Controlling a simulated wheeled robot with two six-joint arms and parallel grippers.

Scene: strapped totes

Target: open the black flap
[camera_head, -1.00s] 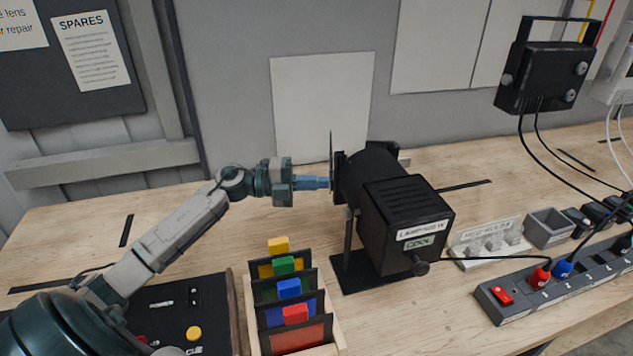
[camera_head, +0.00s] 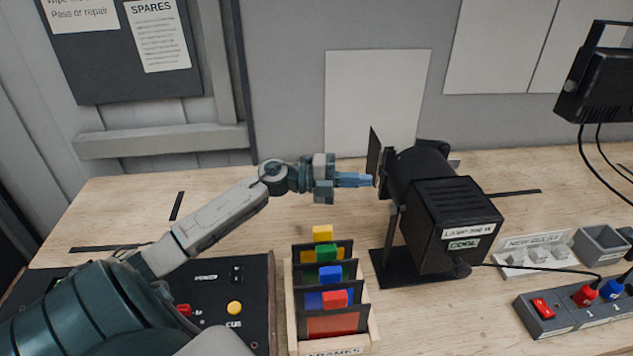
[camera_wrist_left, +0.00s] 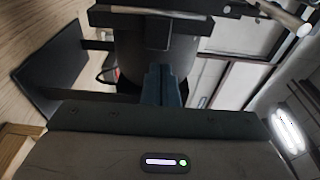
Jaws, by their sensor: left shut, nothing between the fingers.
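The black flap (camera_head: 374,155) is a thin dark plate at the front of the black lamp (camera_head: 455,220). It stands upright with its top leaning left, and a gap shows between its upper part and the lamp's front. My left gripper (camera_head: 371,180) reaches in from the left, shut and empty, its blue fingertips at the flap's lower edge. I cannot tell whether they touch it. In the left wrist view the shut fingers (camera_wrist_left: 162,84) point at the dark lamp body (camera_wrist_left: 150,50); I cannot clearly pick out the flap there. My right gripper is out of view.
A wooden rack (camera_head: 367,325) of coloured-tab frames stands in front of the lamp. A black control panel (camera_head: 210,300) lies front left. A power strip (camera_head: 580,305), a bulb holder (camera_head: 535,252) and a grey bin (camera_head: 602,244) are at right. The bench left of the lamp is mostly clear.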

